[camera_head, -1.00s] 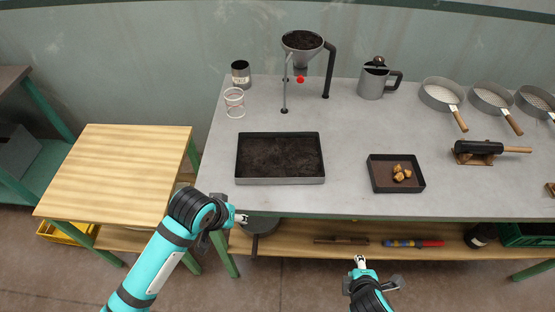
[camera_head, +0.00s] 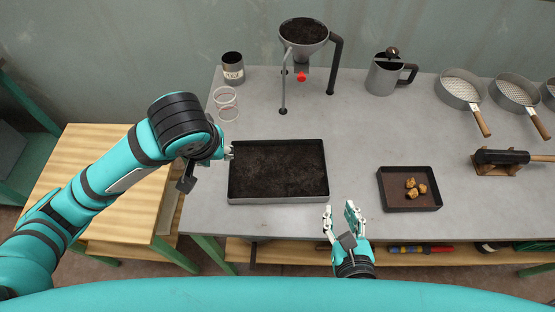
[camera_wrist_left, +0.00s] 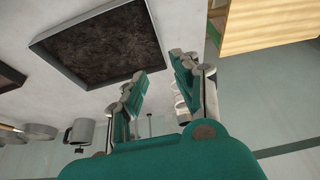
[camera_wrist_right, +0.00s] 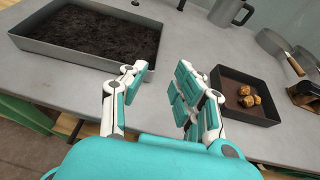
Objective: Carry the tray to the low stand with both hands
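The large dark metal tray (camera_head: 278,200), filled with dark soil, rests on the grey bench near its front left. It also shows in the left wrist view (camera_wrist_left: 122,80) and the right wrist view (camera_wrist_right: 70,55). The low stand (camera_head: 85,150) with a pale wooden top is left of the bench, partly hidden by my left arm. My left gripper (camera_head: 229,152) is beside the tray's left edge; its fingers are apart in the left wrist view (camera_wrist_left: 160,72). My right gripper (camera_head: 340,208) is open and empty, just off the tray's front right corner.
A small tray (camera_head: 410,208) with several brown lumps lies to the right. A soil-filled funnel on a stand (camera_head: 303,35), a dark can (camera_head: 233,72), a clear cup (camera_head: 226,105) and a metal jug (camera_head: 386,75) stand behind. The visible stand top is bare.

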